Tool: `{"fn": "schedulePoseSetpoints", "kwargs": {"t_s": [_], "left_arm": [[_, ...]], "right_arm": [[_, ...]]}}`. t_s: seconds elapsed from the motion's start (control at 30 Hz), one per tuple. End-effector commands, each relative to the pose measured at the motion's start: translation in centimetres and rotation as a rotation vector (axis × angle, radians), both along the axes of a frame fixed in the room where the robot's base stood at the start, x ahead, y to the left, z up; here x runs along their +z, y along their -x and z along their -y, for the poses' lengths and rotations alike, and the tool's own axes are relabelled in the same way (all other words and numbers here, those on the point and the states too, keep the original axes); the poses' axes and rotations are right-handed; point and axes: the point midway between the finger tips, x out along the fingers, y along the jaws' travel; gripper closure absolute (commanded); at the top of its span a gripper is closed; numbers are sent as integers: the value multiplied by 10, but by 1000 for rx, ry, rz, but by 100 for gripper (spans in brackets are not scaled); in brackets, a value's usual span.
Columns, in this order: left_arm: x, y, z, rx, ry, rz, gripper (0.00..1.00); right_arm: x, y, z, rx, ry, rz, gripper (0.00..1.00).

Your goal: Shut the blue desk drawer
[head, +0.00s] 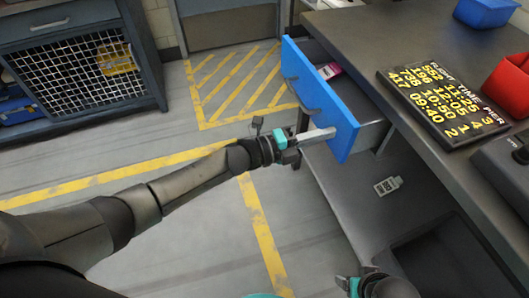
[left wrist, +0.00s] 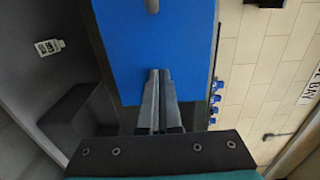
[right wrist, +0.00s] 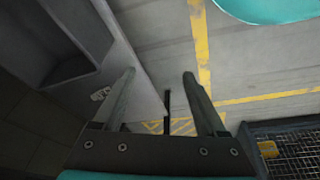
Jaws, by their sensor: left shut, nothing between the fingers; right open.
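The blue drawer front (head: 318,98) stands out from the grey desk (head: 365,40), so the drawer is open. A pink item (head: 330,71) lies inside it. My left gripper (head: 333,133) is shut and empty, with its fingertips at the lower near part of the blue front. In the left wrist view, the closed fingers (left wrist: 158,73) lie over the blue front (left wrist: 155,45); I cannot tell whether they touch it. The drawer's dark handle (head: 303,93) is beyond the gripper. My right gripper (right wrist: 159,74) is open and empty, low beside the desk.
A pale small device (head: 388,186) shows below the drawer. A mesh-front cabinet (head: 75,70) stands at the left. The floor with yellow lines is clear.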

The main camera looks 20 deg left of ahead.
Motion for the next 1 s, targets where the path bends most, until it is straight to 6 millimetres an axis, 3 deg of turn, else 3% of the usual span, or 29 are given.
{"fn": "schedulePoseSetpoints", "kwargs": {"t_s": [0.2,0.43,0.7,1.0], "left_arm": [[-2,-26,39,-1,1,3,100],[-2,-43,64,0,-1,2,100],[0,-51,76,1,0,0,100],[2,-52,78,2,1,2,100]], "right_arm": [[29,-7,-1,-2,-6,49,26],[56,-8,-1,-2,-11,84,26],[70,-7,-1,-3,-14,102,26],[72,-7,-1,-3,-14,104,26]]}}
